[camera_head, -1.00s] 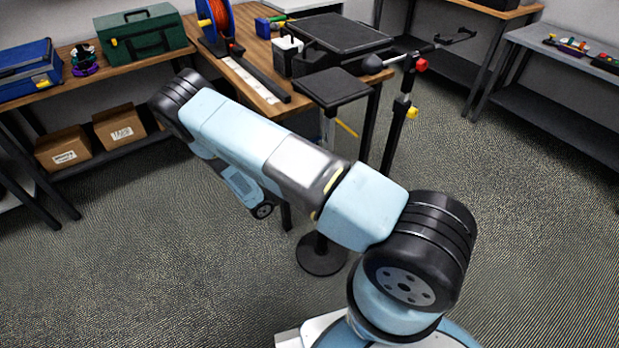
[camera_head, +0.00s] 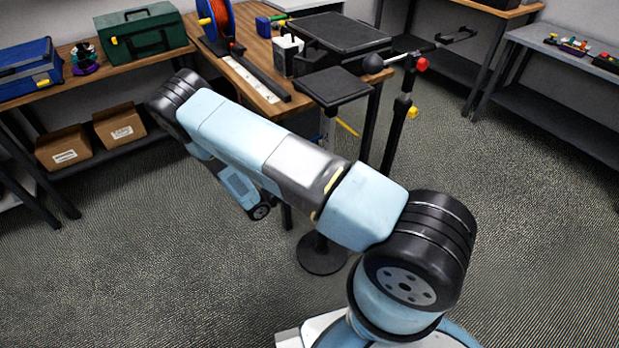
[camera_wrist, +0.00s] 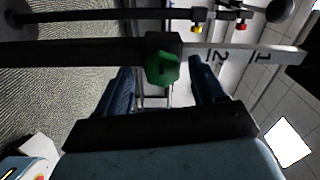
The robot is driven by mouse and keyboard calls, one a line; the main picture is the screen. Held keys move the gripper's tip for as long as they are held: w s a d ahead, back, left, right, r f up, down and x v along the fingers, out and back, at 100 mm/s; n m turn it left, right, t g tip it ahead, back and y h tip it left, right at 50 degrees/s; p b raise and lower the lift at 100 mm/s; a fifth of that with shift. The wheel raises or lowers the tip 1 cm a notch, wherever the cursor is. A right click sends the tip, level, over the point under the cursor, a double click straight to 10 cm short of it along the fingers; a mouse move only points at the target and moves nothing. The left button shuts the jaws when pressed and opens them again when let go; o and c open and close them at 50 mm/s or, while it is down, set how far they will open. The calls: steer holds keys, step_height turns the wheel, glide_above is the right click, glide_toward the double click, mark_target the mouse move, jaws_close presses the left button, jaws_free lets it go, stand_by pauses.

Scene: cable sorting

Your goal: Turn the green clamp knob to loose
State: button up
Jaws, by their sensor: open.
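The green clamp knob (camera_wrist: 162,69) shows in the wrist view, on a dark block on a long bar. It has a lobed rim and a small dark mark in its middle. My gripper (camera_wrist: 164,82) is open, with one dark blue finger to the left of the knob and one to the right. Gaps show between the knob and both fingers. How far the fingers reach in depth beside the knob I cannot tell. In the head view I make out neither the knob nor my fingertips.
The bar's pale end (camera_wrist: 245,56) carries the digits 2 and 1. A thinner dark rod (camera_wrist: 95,17) runs beyond it, with red and yellow parts near its right side. In the head view, a black stand (camera_head: 398,120) rises beside the wooden bench (camera_head: 262,95).

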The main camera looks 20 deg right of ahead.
steer(key=v, duration=1.2)
steer(key=shift+a, duration=0.25)
